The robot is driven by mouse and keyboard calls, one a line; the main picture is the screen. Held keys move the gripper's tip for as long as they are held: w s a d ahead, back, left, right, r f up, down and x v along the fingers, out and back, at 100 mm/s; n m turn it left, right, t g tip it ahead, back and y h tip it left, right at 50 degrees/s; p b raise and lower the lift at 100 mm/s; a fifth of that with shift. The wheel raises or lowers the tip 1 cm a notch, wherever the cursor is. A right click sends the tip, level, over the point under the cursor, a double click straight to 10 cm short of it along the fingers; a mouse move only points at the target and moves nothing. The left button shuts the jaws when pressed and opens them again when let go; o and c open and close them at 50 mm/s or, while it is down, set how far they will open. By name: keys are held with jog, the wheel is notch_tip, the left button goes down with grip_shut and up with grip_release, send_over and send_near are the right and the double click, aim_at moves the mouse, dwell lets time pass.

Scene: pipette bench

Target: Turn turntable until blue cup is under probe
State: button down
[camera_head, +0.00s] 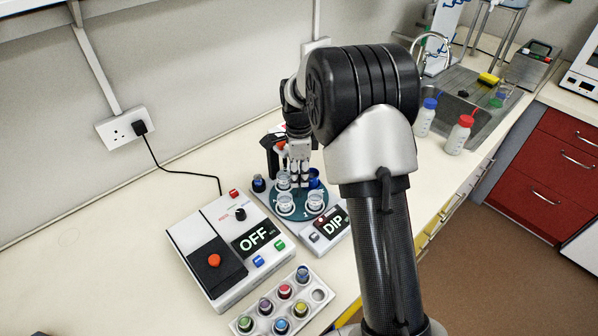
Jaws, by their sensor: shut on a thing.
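The teal turntable (301,213) sits on a pale instrument with a black display reading "DIP". Clear cups stand on it, two at the front (285,204) and (316,201), and one at the back left (283,180). The blue cup (315,178) is at the back right, just right of my fingers and partly hidden by them. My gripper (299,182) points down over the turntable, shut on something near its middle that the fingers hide. A black post (270,158) with an orange-red part stands behind; the probe tip cannot be made out.
A white device (212,225) reading "OFF" stands at the left, with a rack of coloured vials (318,296) in front. Bottles with blue (425,116) and red (460,133) caps stand by the sink at the right. The bench at the left is clear.

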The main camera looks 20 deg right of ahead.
jog(key=shift+n+p, duration=1.05)
jog(key=shift+n, duration=0.85)
jog(key=shift+n+p, duration=0.9)
jog(key=shift+n, duration=1.2)
jog(key=shift+n+p, duration=0.65)
jog(key=shift+n, duration=1.55)
jog(key=shift+n+p, duration=0.3)
jog(key=shift+n, duration=1.7)
jog(key=c, duration=1.3)
grip_release()
jog(key=shift+c, duration=0.2)
